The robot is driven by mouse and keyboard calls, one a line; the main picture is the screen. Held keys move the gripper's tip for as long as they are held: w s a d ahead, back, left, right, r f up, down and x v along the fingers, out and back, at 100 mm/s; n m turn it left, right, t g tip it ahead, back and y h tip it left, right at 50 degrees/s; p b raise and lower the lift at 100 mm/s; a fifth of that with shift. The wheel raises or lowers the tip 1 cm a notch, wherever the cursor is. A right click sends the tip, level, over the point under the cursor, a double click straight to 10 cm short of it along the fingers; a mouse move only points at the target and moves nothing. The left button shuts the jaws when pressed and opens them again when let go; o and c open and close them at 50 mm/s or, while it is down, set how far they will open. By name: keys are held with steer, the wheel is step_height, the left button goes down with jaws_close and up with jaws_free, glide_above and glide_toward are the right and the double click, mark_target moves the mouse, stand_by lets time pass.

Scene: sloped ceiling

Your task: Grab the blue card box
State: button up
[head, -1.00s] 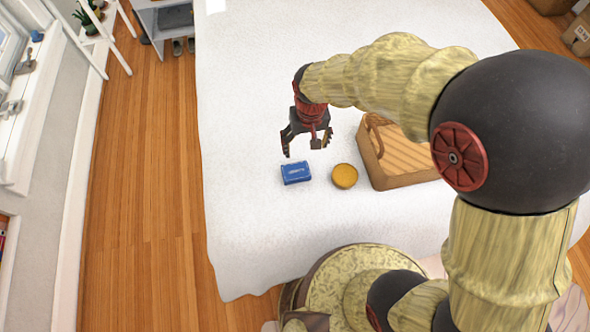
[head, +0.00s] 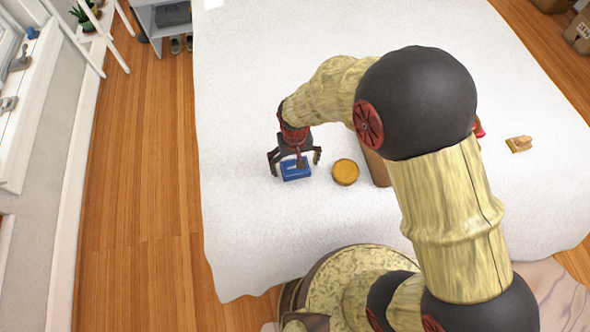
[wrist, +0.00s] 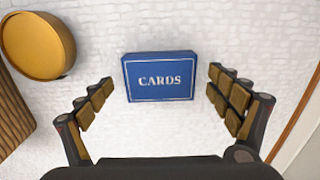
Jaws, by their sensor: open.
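The blue card box (head: 296,174) lies flat on the white covered surface, with "CARDS" on its top. In the wrist view the card box (wrist: 159,77) sits ahead of and between my open fingers, with its label upright. My gripper (head: 294,160) is open, pointing down over the card box and partly covering it in the head view. In the wrist view my gripper (wrist: 160,96) has a finger on each side of the box, with clear gaps. I cannot tell the exact height above it.
A round yellow-brown container (head: 345,172) stands just right of the card box; it also shows in the wrist view (wrist: 38,45). A wooden basket (head: 377,168) is farther right, mostly hidden by my arm. A small tan object (head: 519,144) lies far right. The white surface (head: 240,220) is clear left and in front.

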steer(key=c, duration=0.3)
steer(key=c, duration=1.1)
